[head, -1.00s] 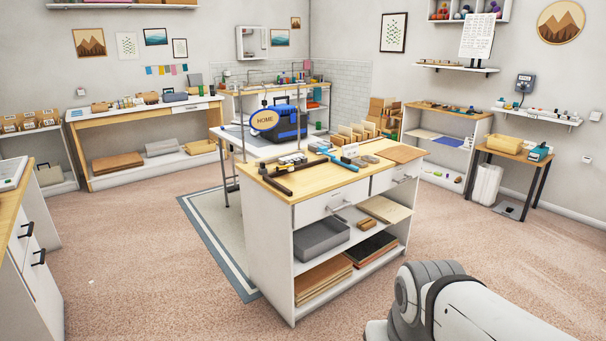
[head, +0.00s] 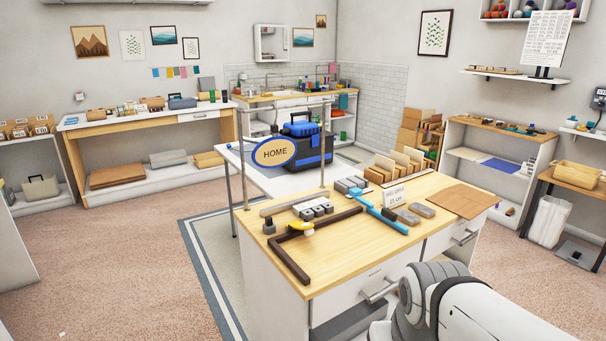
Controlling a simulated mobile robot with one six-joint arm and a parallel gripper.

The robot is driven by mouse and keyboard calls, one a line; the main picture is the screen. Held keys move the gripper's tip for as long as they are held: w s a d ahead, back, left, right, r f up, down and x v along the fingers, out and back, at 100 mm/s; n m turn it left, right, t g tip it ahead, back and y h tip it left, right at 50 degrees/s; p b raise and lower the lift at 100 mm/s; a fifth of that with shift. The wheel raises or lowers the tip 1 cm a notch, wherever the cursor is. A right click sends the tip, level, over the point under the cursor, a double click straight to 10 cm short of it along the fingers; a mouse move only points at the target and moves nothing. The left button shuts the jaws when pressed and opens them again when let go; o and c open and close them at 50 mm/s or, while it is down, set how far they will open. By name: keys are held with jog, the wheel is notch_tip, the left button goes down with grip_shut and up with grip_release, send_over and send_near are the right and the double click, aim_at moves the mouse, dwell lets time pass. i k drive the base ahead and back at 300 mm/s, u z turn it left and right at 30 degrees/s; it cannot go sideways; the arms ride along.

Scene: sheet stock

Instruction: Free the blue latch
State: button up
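A long light-blue piece (head: 378,211) lies on the wooden top of the white workbench (head: 440,190), near its middle. It looks like the blue latch, though I cannot be sure at this distance. Grey blocks (head: 350,185) sit at its far end, and I cannot tell how they join it. A dark angled bar (head: 300,243) lies to its left, with a yellow piece (head: 300,227) by it. A blue and black toolbox (head: 308,146) stands behind on a white table.
A blue-rimmed HOME sign (head: 274,153) hangs on a post frame behind the workbench. A small lettered card (head: 394,196), grey pads (head: 421,210) and a brown sheet (head: 462,200) lie on the right part of the top. Drawer handles (head: 381,291) stick out in front.

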aim_at(316, 138)
jog(key=u, duration=0.05)
jog(key=i, duration=1.25)
jog(key=k, duration=1.65)
jog(key=u, duration=1.05)
jog(key=i, duration=4.05)
jog(key=u, duration=0.05)
